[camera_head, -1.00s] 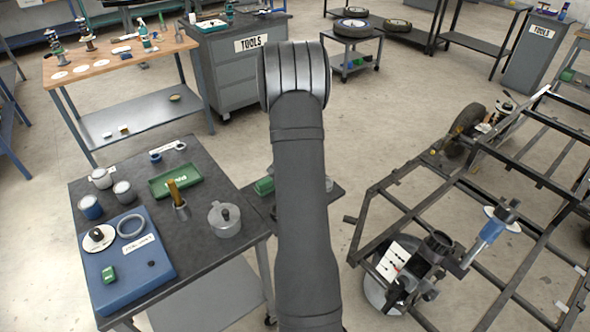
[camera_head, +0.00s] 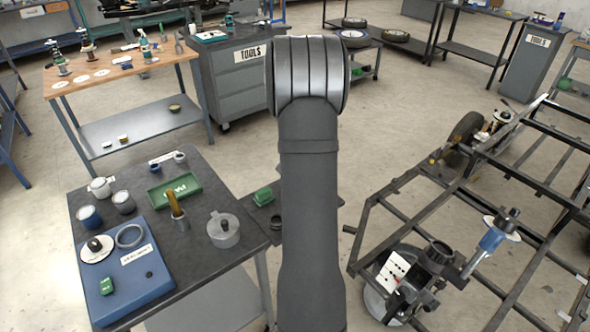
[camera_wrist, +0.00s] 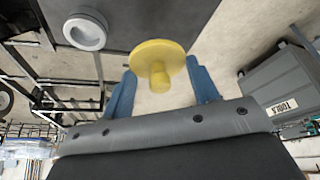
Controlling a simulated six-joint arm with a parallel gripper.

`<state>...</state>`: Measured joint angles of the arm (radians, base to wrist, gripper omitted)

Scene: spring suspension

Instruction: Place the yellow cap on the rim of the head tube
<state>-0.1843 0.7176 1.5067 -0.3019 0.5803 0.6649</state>
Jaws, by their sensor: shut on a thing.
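The yellow cap (camera_wrist: 157,66), a round disc with a short stem, is between the two blue fingers of my gripper (camera_wrist: 162,88) in the wrist view. My gripper is shut on it by the stem, and the disc faces away from the wrist. A pale grey ring-like part (camera_wrist: 86,30) lies on a dark surface beyond the cap, up and to the left, apart from it. In the head view my arm hides the gripper and the cap. A dark upright tube (camera_head: 439,254) stands at the front of the black frame; I cannot tell surely whether it is the head tube.
A low dark cart with a green box (camera_head: 264,196) is partly behind my arm. The black frame (camera_head: 400,185) is at right.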

